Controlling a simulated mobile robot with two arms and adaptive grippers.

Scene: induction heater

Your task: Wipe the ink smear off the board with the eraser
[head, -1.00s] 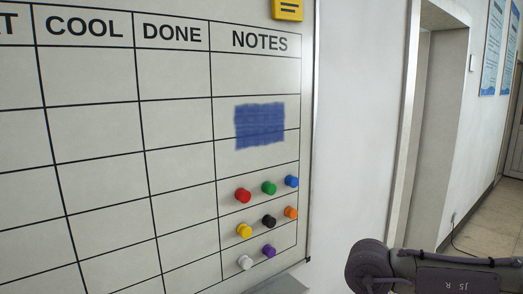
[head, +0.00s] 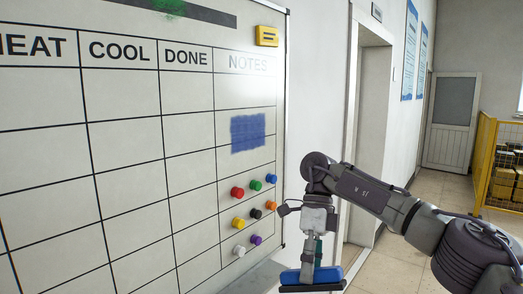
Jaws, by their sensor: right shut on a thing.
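The whiteboard (head: 110,105) has a printed grid and fills the left of the head view. A blue ink smear (head: 248,132) lies in the NOTES column, above the coloured magnets. My right gripper (head: 311,261) points down, right of the board's lower right edge. It is shut on the eraser (head: 329,274), which has a blue body and a dark underside. The eraser appears low in the picture, apart from the smear. The gripper hides part of the eraser's middle. My left gripper is not in view.
Several coloured magnets (head: 237,193) sit on the board below the smear. A yellow block (head: 267,36) is at the board's top right. A green mark (head: 167,6) shows at the top. A doorway, a yellow fence (head: 484,160) and open floor lie to the right.

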